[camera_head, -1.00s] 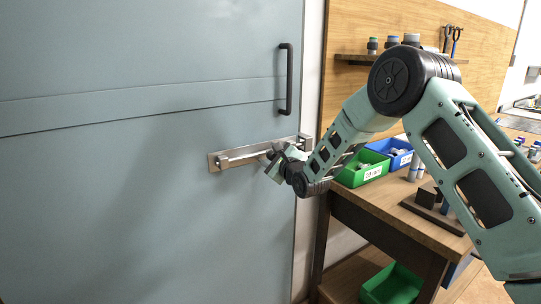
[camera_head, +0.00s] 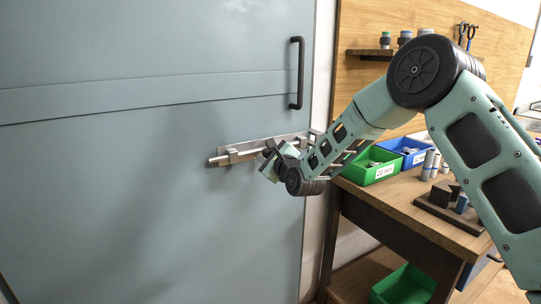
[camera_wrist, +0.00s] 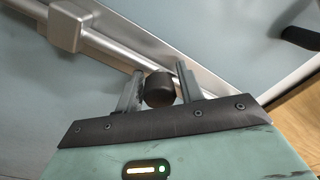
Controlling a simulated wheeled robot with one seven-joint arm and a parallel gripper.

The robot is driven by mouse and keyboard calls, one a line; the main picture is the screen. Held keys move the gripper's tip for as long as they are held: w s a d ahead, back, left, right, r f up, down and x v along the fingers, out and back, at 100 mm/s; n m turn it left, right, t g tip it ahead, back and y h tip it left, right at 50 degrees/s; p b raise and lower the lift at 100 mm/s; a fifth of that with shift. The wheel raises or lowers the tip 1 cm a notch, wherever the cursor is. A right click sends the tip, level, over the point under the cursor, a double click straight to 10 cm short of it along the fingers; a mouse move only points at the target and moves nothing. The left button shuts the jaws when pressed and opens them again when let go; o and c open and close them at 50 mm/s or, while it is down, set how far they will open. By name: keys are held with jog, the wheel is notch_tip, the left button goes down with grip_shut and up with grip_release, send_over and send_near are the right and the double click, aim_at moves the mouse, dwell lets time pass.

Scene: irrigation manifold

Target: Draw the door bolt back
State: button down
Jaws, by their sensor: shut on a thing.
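The metal door bolt (camera_head: 240,153) lies level on its backplate on the grey-blue door (camera_head: 150,220). Its rod end (camera_head: 212,161) sticks out past the left end of the plate. My gripper (camera_head: 272,157) is at the right part of the bolt. In the wrist view my gripper (camera_wrist: 158,80) is shut on the dark round bolt knob (camera_wrist: 160,90), with one finger on each side. The rod (camera_wrist: 110,50) runs behind the fingers, through a guide block (camera_wrist: 68,27). In the head view my gripper hides the knob.
A black door handle (camera_head: 298,72) is above the bolt. To the right, a workbench (camera_head: 400,200) carries a green bin (camera_head: 368,172), a blue bin (camera_head: 408,148) and small fittings. Another green bin (camera_head: 405,285) sits below. The door left of the bolt is clear.

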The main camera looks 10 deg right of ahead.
jog(key=shift+s+a+f, duration=0.1)
jog(key=shift+a, duration=0.25)
jog(key=c, duration=1.1)
grip_release()
jog(key=shift+s+d, duration=0.25)
jog(key=shift+s, duration=0.15)
jog(key=b+v, duration=0.2)
jog(key=v, duration=1.4)
jog(key=shift+s+b, duration=0.2)
jog(key=shift+b, duration=0.2)
